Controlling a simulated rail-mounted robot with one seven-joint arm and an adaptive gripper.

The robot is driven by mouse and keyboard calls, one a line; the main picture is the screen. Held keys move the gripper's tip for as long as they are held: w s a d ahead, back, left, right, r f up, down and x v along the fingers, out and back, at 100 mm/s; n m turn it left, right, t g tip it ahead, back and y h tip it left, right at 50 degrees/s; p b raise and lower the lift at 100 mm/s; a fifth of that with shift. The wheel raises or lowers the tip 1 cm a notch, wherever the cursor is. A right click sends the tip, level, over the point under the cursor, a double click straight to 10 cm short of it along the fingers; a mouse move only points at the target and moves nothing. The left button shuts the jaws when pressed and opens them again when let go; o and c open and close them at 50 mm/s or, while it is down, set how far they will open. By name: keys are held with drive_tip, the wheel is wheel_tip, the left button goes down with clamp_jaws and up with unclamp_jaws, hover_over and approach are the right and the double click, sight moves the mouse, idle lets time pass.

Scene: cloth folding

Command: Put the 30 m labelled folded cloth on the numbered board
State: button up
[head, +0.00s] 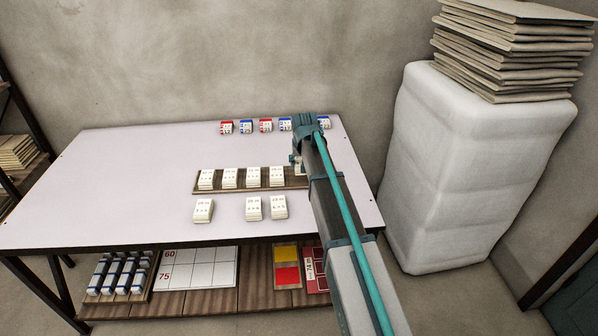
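Folded white cloths with small dark labels lie on the white table (110,170). Several, such as this cloth (207,178), stand in a row on a wooden board (242,189). Three others lie in front: one cloth (203,210) at left, a second cloth (254,208) and a third cloth (279,207) close together. The labels are too small to read, so I cannot tell which is 30 m. My arm crosses the table's right side and covers the wooden board's right end. My gripper (297,161) is mostly hidden by the arm; its fingers cannot be made out.
Small red- and blue-marked packs (265,125) line the table's back. The lower shelf holds a white panel (200,270) marked 60 and 75, dark-and-white rolls (122,275) and a yellow-red panel (287,266). A tall white bale (470,170) stands right. The table's left half is clear.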

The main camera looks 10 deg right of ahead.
sight(301, 161)
drive_tip(key=w+f, duration=0.3)
drive_tip(key=f, duration=0.1)
drive_tip(key=shift+w+f+p, duration=0.3)
drive_tip(key=shift+w, duration=0.1)
drive_tip(key=shift+f+p, duration=0.35)
drive_tip(key=shift+f, duration=1.3)
drive_tip(key=shift+f, duration=0.2)
drive_tip(key=o, duration=1.1)
drive_tip(key=shift+o, duration=0.2)
drive_tip(key=shift+r, duration=0.1)
drive_tip(key=b+v, duration=0.1)
drive_tip(key=v, duration=1.1)
drive_tip(key=shift+w+r, duration=0.1)
drive_tip(key=shift+r, duration=0.05)
